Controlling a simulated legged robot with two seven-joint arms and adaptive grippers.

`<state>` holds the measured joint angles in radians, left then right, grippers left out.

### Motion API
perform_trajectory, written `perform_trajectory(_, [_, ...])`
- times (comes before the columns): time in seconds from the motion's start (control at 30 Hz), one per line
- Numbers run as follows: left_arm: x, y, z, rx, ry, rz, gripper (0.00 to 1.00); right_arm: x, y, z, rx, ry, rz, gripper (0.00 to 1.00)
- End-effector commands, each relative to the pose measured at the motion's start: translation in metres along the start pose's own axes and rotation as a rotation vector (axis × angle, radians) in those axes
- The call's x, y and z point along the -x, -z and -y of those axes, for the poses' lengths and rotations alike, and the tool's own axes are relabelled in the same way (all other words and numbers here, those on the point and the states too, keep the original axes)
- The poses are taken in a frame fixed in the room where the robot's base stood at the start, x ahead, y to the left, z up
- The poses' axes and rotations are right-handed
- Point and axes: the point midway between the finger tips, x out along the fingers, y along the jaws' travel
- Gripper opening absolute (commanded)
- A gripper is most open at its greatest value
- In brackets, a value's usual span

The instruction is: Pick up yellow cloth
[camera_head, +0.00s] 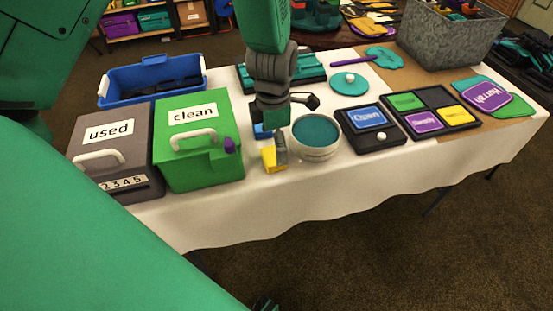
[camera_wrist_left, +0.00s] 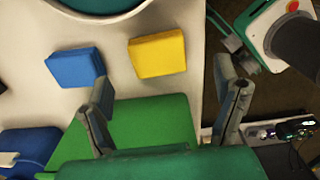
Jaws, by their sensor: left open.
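The yellow cloth (camera_head: 269,159) is a small folded block on the white-covered table, between the green "clean" box and the round tub. In the wrist view the yellow cloth (camera_wrist_left: 157,54) lies ahead of my left gripper (camera_wrist_left: 163,84), roughly between the lines of its two fingers but apart from them. My left gripper (camera_head: 277,143) points down from above, open and empty; in the head view a finger partly covers the cloth. My right gripper does not show in either view.
A blue cloth (camera_wrist_left: 75,67) lies left of the yellow one. The green "clean" box (camera_head: 205,150) and grey "used" box (camera_head: 112,150) stand left.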

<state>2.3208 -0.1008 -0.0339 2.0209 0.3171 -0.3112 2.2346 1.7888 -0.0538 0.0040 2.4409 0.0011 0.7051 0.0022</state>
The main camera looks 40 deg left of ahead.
Motion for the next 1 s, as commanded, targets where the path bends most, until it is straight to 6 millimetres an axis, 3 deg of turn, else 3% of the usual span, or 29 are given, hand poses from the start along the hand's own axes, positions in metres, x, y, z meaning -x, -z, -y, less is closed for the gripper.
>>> perform_trajectory(0.4, [-0.05, -0.005, 0.004, 0.001, -0.002, -0.004, 0.83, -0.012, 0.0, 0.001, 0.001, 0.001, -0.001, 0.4])
perform_trajectory(0.67, [-0.052, -0.004, 0.002, 0.001, -0.003, 0.0, 0.83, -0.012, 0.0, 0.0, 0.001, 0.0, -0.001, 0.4])
perform_trajectory(0.7, [-0.052, -0.004, 0.002, 0.001, -0.002, -0.001, 0.79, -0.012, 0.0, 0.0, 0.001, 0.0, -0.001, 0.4])
perform_trajectory(0.83, [-0.053, -0.003, 0.001, 0.001, -0.001, 0.0, 0.34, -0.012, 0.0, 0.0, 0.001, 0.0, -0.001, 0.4])
perform_trajectory(1.0, [-0.053, -0.003, 0.001, 0.002, 0.0, -0.001, 0.35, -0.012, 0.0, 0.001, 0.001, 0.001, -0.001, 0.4])
